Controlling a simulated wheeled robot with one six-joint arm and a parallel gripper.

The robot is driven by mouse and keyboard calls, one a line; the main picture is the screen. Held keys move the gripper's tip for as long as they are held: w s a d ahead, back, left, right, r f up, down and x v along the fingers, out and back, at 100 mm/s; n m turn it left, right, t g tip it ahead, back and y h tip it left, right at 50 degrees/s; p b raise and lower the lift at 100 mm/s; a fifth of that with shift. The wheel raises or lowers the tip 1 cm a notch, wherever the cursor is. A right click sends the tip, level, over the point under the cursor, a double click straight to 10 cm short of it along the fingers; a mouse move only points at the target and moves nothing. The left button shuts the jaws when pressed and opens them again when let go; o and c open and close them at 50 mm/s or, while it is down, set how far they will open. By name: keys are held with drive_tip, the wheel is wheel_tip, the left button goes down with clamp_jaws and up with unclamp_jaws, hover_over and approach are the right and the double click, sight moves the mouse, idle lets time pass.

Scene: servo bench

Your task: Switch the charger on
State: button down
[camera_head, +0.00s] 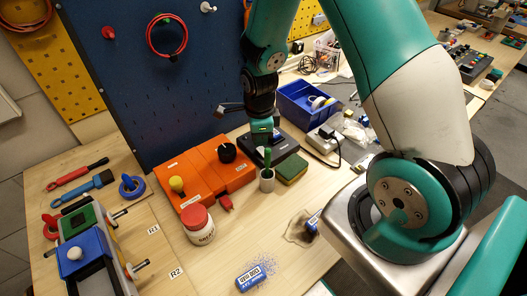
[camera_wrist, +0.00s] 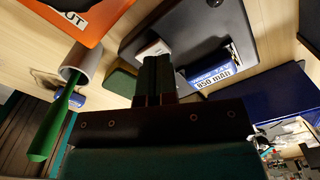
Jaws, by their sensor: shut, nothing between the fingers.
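The charger is a flat dark grey box (camera_head: 288,147) on the bench, right of the orange box. In the wrist view the charger (camera_wrist: 195,22) holds a blue battery (camera_wrist: 215,68) marked 850 mAh. A small pale part (camera_wrist: 153,48), which may be a switch or label, shows beside the fingertips; I cannot tell which way it is set. My gripper (camera_wrist: 157,62) is shut and empty over the charger, its tips close to that pale part. I cannot tell whether they touch. In the head view my gripper (camera_head: 263,139) partly hides the charger.
An orange box (camera_head: 205,170) with yellow and black knobs stands left. A grey cup (camera_head: 267,182) with a green-handled tool and a green-yellow sponge (camera_head: 291,170) stand close in front. A blue bin (camera_head: 300,103) is behind right. A red-lidded jar (camera_head: 198,227) stands nearer.

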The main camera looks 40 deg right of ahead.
sight(260, 149)
drive_tip(key=shift+f+b, duration=0.8)
drive_tip(key=shift+f, duration=0.35)
drive_tip(key=shift+r, duration=0.2)
wheel_tip(260, 149, up, 7)
drive_tip(key=p, duration=0.6)
drive_tip(key=shift+f, duration=0.15)
idle(0.6)
